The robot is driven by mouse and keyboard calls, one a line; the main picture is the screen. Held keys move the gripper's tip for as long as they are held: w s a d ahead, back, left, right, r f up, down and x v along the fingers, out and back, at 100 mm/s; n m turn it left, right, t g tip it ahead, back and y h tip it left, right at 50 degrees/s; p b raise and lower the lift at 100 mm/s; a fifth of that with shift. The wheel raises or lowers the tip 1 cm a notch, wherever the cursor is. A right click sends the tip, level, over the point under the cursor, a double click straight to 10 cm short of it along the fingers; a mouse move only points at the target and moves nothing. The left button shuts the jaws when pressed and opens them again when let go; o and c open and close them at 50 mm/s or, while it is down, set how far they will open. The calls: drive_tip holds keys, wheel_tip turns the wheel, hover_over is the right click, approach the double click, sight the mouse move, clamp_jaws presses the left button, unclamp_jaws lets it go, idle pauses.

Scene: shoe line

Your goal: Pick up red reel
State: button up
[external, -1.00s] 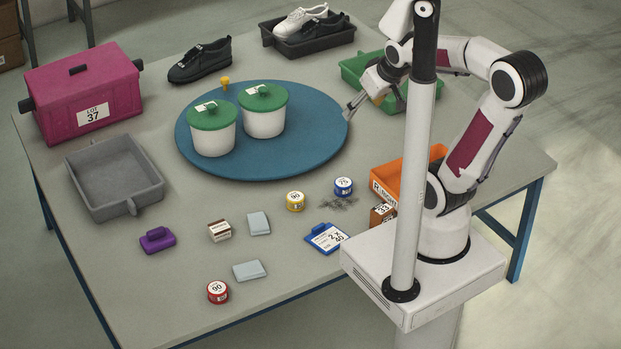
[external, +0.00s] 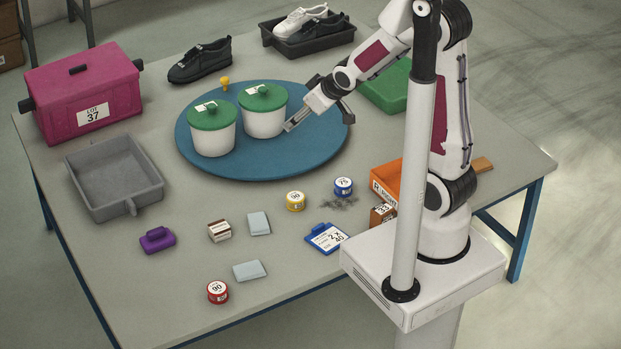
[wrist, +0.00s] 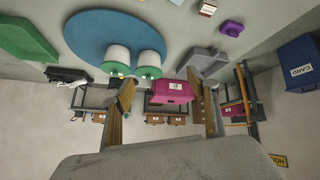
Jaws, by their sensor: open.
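The red reel (external: 217,292), a small round spool with a white label reading 90, sits on the table near its front edge in the external view. I cannot make it out in the wrist view. My gripper (external: 317,116) is open and empty above the right part of the blue round mat (external: 270,166), beside the right green-lidded tub (external: 264,121). It is far from the red reel, up and to the right of it in the picture. In the wrist view my open fingers (wrist: 165,105) frame the magenta box.
A yellow reel (external: 296,201) and a blue reel (external: 343,187) stand mid-table. Near the red reel lie a grey-blue folded cloth (external: 249,271), a purple block (external: 157,239) and a blue clipboard (external: 326,238). A grey tray (external: 114,177) and magenta box (external: 85,94) are at left.

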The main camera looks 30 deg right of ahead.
drive_tip(key=w+a+f+n+y, duration=0.2)
drive_tip(key=a+f, duration=0.7)
drive_tip(key=w+a+f+n+y, duration=0.2)
drive_tip(key=a+f+n+y, duration=0.1)
drive_tip(key=a+f, duration=0.6)
drive_tip(key=n+g+y, duration=0.2)
drive_tip(key=y, duration=0.3)
approach(217, 291)
drive_tip(key=w, duration=0.1)
drive_tip(key=w+f, duration=0.1)
drive_tip(key=w+a, duration=0.1)
drive_tip(key=shift+w+f, duration=0.15)
drive_tip(key=shift+f, duration=0.1)
drive_tip(key=shift+s+a+f, duration=0.1)
drive_tip(key=shift+s+f, duration=0.15)
drive_tip(key=shift+s, duration=0.2)
drive_tip(key=shift+x, duration=1.25)
drive_tip(key=shift+a, duration=0.1)
drive_tip(key=shift+s+x, duration=0.2)
drive_tip(key=shift+x, duration=2.35)
